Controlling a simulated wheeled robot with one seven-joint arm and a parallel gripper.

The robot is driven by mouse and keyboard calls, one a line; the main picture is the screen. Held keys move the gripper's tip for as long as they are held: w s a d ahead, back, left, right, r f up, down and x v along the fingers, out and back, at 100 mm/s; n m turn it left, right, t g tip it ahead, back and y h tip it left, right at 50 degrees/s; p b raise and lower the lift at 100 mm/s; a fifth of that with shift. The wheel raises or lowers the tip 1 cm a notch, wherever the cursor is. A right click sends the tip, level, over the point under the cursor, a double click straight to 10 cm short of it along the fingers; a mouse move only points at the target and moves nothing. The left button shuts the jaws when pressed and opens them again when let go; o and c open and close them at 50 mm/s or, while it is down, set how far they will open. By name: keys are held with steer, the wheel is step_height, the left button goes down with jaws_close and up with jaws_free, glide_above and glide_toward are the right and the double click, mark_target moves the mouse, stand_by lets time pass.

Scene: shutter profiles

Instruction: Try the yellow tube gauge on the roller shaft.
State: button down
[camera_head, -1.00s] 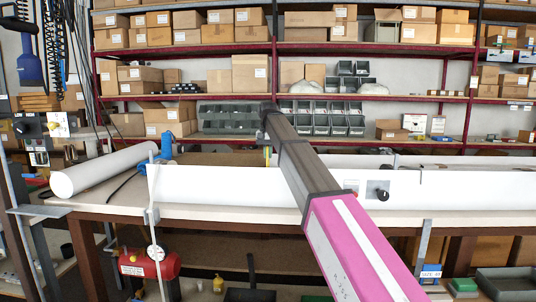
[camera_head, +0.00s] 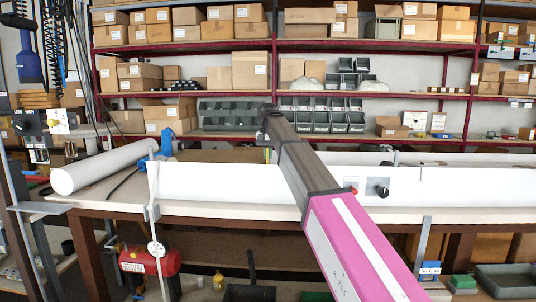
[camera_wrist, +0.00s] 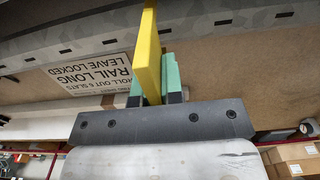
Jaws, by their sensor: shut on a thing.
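My gripper (camera_wrist: 153,82) shows in the wrist view with green fingertips shut on the yellow tube gauge (camera_wrist: 147,48). The gauge is seen as a flat yellow strip running up past the top edge, so its far end is out of view. In the head view my arm reaches over the bench and hides most of the gripper; a small yellow sliver shows at its far end. A white cylinder (camera_head: 103,167) lies at the left of the bench, apart from my gripper. I cannot tell whether it is the roller shaft.
A long white panel (camera_head: 230,185) runs along the bench (camera_head: 185,208). A blue device (camera_head: 165,144) stands by the cylinder. A printed sign (camera_wrist: 105,78) lies below my gripper in the wrist view. Shelves with boxes (camera_head: 250,70) and grey bins (camera_head: 330,115) stand behind.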

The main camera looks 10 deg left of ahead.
steer(key=shift+f, duration=2.25)
stand_by(0.4)
stand_by(1.0)
steer(key=shift+r, duration=5.55)
